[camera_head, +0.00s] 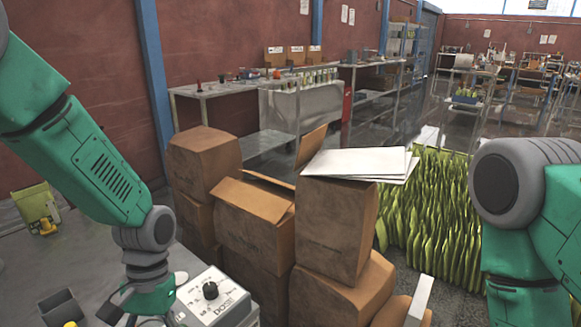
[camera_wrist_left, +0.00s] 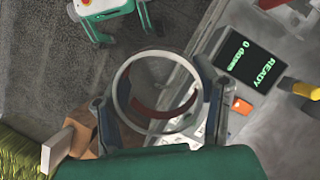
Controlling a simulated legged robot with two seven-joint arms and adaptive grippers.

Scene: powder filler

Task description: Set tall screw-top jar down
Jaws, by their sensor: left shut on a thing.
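The tall screw-top jar (camera_wrist_left: 133,83) shows in the left wrist view as a clear round vessel with a pale rim, seen from its open-looking end. A dark red curved band shows within it. My left gripper (camera_wrist_left: 155,108) is shut on the jar, with one finger on each side. Whether the jar's base touches anything is hidden. In the head view my left arm reaches down to the grey worktop, and its fingers and the jar are not clearly visible. My right gripper is below the head view's edge.
A dosing machine (camera_head: 213,298) with a black knob stands near my left wrist; its display (camera_wrist_left: 248,62) reads READY and 0 doses. A dark tray (camera_head: 60,308) and green-yellow container (camera_head: 38,208) are on the left. Cardboard boxes (camera_head: 337,232) stand beyond, beside green sacks (camera_head: 435,215).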

